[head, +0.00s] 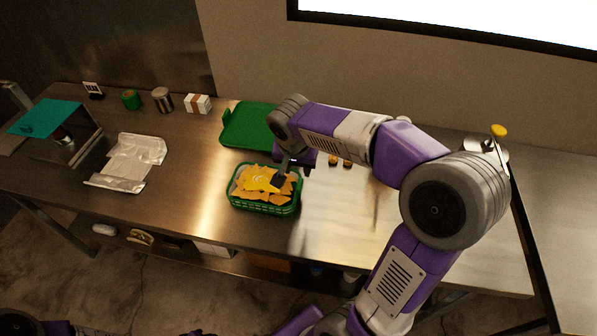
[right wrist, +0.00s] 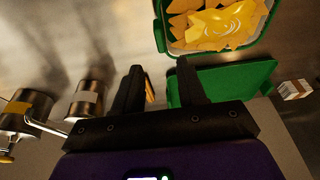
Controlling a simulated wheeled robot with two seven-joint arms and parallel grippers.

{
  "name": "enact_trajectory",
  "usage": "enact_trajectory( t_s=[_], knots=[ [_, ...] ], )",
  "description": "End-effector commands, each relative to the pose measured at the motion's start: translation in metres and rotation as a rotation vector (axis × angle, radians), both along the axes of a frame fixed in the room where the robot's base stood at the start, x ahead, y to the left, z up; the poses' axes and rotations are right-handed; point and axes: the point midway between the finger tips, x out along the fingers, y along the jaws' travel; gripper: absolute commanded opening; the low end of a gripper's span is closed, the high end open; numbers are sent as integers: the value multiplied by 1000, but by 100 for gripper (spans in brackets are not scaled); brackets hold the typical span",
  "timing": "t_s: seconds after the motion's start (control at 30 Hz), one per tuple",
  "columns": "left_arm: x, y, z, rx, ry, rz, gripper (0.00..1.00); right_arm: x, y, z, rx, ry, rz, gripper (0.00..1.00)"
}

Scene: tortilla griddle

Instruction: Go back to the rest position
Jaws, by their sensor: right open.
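My right gripper (head: 283,180) is over the right part of a green basket (head: 264,208) in the head view. The basket holds yellow-orange tortilla chips (head: 252,182) with a pale yellow topping. In the right wrist view the two dark fingers of the right gripper (right wrist: 160,78) are apart with nothing held between them. The basket (right wrist: 160,38) and its chips (right wrist: 214,24) are at the top of that view, beyond the fingertips. Only a bit of my left arm shows at the bottom left edge of the head view; its gripper is not clearly seen.
A green tray (head: 240,131) lies behind the basket and also shows in the right wrist view (right wrist: 240,78). Metal containers (right wrist: 88,98) stand at the right end.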

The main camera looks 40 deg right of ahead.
Motion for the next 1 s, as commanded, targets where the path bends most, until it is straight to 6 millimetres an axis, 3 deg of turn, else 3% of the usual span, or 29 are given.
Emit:
enact_trajectory(
  t_s=[0.2,0.77,0.87,1.0],
  knots=[
    [0,0,4,0,0,0,43,-4,4,20,1,0,0,41],
    [0,0,4,0,0,0,43,-4,5,21,1,1,0,41],
    [0,0,11,0,0,0,43,-4,5,27,1,1,0,41],
    [0,0,36,0,0,0,43,-4,5,53,1,1,0,41]
  ],
)
